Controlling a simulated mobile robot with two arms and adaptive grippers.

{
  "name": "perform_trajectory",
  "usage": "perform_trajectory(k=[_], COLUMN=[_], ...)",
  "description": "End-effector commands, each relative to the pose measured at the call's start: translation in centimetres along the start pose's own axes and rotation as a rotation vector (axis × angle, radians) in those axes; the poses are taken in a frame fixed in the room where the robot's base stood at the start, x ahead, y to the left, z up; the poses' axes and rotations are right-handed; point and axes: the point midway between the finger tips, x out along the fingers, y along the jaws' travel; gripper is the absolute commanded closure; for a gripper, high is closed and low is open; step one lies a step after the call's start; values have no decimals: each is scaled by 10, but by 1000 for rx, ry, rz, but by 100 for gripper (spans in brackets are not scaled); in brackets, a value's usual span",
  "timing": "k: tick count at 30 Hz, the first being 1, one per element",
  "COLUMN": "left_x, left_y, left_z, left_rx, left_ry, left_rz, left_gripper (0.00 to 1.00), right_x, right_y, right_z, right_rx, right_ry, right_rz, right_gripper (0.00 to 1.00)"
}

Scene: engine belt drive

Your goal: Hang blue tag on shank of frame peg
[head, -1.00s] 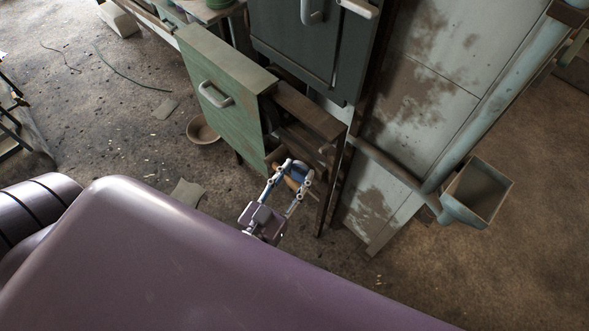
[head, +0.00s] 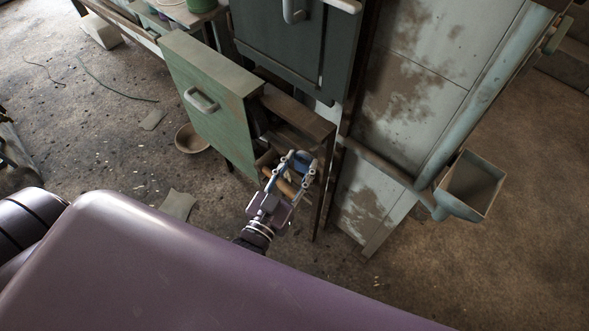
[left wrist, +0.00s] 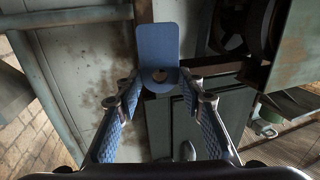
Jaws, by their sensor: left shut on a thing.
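The blue tag (left wrist: 158,45) is a flat rounded plate with a round hole at its lower end in the left wrist view. It stands out beyond the fingertips of my left gripper (left wrist: 161,92), which is shut on it. In the head view my left gripper (head: 301,167) reaches up beside the open drawer unit, with the tag (head: 301,157) partly hidden between its fingers. I cannot clearly make out the frame peg or its shank. The tag is not seen hanging on anything. My right gripper is not in view.
The green drawer front (head: 208,103) stands pulled out left of my gripper, with a brown wooden frame (head: 300,118) behind it. A stained pale panel (head: 425,65) and a metal hopper (head: 472,187) are to the right. A bowl (head: 190,139) lies on the floor.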

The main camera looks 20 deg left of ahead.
Motion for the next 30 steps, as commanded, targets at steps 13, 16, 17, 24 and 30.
perform_trajectory(k=[13,16,17,24,30], left_x=[27,32,34,47,54], left_y=[7,9,9,13,15], left_z=[3,3,3,3,4], left_rx=[-1,-1,-1,0,0], left_ry=[2,1,1,1,0], left_rz=[0,0,0,0,0], left_gripper=[81,81,81,81,81], right_x=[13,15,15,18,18], right_y=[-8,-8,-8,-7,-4], right_z=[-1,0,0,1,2], right_rx=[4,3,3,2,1], right_ry=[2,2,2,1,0], right_rz=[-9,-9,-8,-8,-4], right_gripper=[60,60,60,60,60])
